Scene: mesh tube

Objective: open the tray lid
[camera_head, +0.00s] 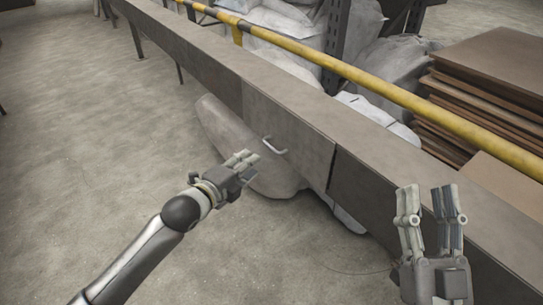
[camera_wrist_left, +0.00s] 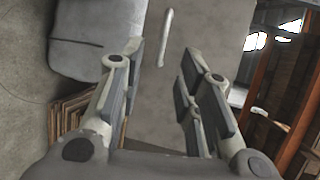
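The tray lid (camera_head: 292,118) is a grey section of a long tray, and it looks closed. A small pale handle (camera_head: 275,146) sits on its side facing me. In the left wrist view the handle (camera_wrist_left: 166,38) lies ahead, near the gap between the fingers, and the grey lid surface (camera_wrist_left: 160,112) is behind it. My left gripper (camera_head: 245,159) is open and empty, a little to the left of the handle and apart from it. The fingers (camera_wrist_left: 162,58) are spread in the left wrist view. My right gripper (camera_head: 430,195) is open and empty, fingers pointing up, in front of the tray's right part.
The long tray (camera_head: 175,38) runs from far left to lower right. Pale sacks (camera_head: 245,150) lie below and behind it. A yellow rail (camera_head: 370,84) runs behind it, with stacked brown boards (camera_head: 490,75) at right. The floor (camera_head: 90,150) at left is clear.

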